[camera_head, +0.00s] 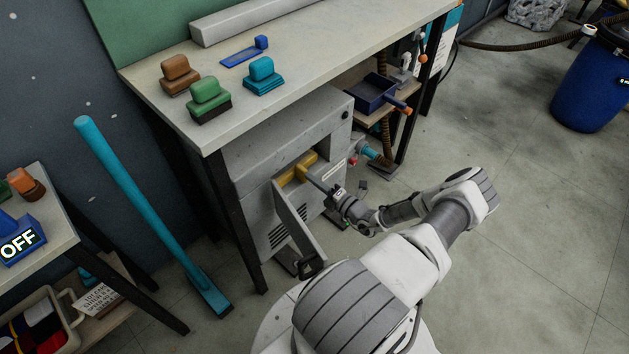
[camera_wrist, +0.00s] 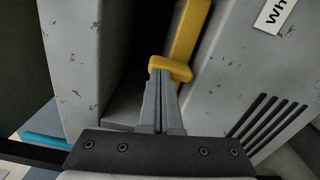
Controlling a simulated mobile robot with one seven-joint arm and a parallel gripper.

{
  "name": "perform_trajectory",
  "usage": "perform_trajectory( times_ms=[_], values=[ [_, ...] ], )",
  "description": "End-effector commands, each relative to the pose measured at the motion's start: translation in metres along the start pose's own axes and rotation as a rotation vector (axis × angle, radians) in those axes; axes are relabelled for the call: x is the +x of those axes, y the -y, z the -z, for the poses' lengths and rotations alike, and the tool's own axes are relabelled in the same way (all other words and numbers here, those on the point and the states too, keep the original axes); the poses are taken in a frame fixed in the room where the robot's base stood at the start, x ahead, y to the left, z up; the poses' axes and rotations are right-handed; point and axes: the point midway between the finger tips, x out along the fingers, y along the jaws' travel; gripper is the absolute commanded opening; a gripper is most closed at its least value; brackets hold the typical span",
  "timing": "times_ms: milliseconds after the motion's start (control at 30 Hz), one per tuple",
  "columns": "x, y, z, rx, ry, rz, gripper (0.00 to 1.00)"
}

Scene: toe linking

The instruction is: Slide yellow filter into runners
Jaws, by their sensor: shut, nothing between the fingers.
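The yellow filter (camera_head: 297,169) sits partly inside the opening in the front of the grey machine (camera_head: 290,130) under the workbench. In the wrist view the filter (camera_wrist: 188,35) shows a yellow bar along the opening's right edge and a tab sticking out towards me. My gripper (camera_head: 313,178) is shut and empty in front of the opening. In the wrist view its closed fingertips (camera_wrist: 163,76) are right at the tab and appear to touch it. The runners are hidden in the dark opening, so I cannot tell how the filter lies in them.
A grey door (camera_head: 298,222) hangs open at the front left of the machine. The workbench (camera_head: 165,110) above holds several brushes. A blue tray (camera_head: 374,92) stands on a shelf to the right. A teal-handled broom (camera_head: 140,190) leans at left.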

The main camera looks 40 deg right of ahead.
Motion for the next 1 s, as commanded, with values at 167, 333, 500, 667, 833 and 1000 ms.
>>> perform_trajectory(
  times_ms=[167,333,500,667,833,1000],
  values=[
    [0.004,0.000,0.001,0.000,-0.001,0.000,0.00],
    [0.007,0.000,0.001,0.000,-0.002,0.000,0.00],
    [0.011,0.000,0.001,0.000,-0.001,0.000,0.00],
    [0.014,0.000,0.000,0.000,-0.001,0.000,0.00],
    [0.017,0.000,0.000,0.000,0.000,0.000,0.00],
    [0.021,0.000,0.000,-0.001,-0.001,0.000,0.00]
  ],
)
